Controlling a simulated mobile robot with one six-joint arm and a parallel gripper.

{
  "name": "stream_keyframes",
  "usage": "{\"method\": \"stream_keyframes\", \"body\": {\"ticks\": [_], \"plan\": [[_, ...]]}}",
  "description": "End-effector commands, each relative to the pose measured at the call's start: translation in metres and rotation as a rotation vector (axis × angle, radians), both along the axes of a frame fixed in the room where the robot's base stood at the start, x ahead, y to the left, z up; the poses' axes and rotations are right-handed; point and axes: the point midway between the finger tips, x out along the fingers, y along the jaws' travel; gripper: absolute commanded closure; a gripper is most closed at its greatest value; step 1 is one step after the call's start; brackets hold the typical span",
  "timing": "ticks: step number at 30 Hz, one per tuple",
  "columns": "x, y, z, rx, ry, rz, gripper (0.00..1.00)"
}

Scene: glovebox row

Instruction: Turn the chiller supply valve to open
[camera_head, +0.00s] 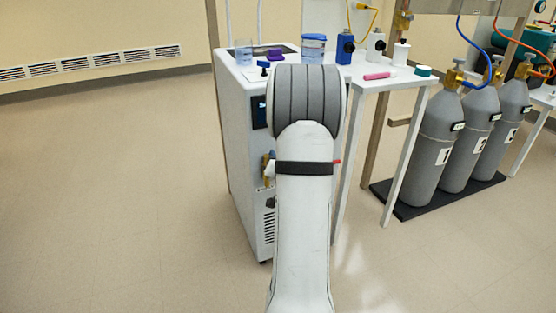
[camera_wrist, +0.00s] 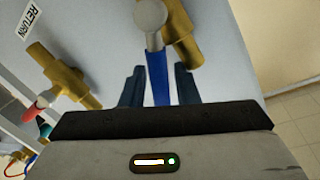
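The chiller (camera_head: 238,130) is a white cabinet on the floor in the head view. My arm covers part of its front, and my gripper is hidden there. In the wrist view, a blue lever handle (camera_wrist: 158,78) hangs from a grey round hub on a brass valve (camera_wrist: 183,38). The valve's own label is not in view. My gripper (camera_wrist: 158,80) has one dark finger on each side of the blue handle, with narrow gaps visible, so it looks open around it. A second brass valve (camera_wrist: 62,78) with a red handle (camera_wrist: 32,111) sits to the left, near a RETURN label (camera_wrist: 28,17).
Bottles and a beaker (camera_head: 244,52) stand on the chiller top and on the white table (camera_head: 388,82) beside it. Grey gas cylinders (camera_head: 432,150) stand on a dark base at right. The floor at left (camera_head: 110,170) is clear.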

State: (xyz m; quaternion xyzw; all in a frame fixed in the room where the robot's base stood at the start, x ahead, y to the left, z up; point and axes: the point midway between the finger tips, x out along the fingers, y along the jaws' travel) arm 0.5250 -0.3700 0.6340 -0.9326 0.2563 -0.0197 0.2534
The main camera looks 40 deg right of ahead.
Motion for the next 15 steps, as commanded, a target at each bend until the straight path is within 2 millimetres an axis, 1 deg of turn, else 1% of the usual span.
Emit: {"method": "stream_keyframes", "body": {"ticks": [1, 9, 12, 15], "plan": [[-0.004, 0.005, 0.002, 0.000, 0.001, 0.006, 0.65], [-0.044, 0.027, 0.005, 0.004, 0.007, 0.003, 0.65], [-0.055, 0.033, 0.005, 0.004, 0.007, 0.002, 0.65], [-0.062, 0.037, 0.005, 0.005, 0.006, 0.003, 0.65]]}}
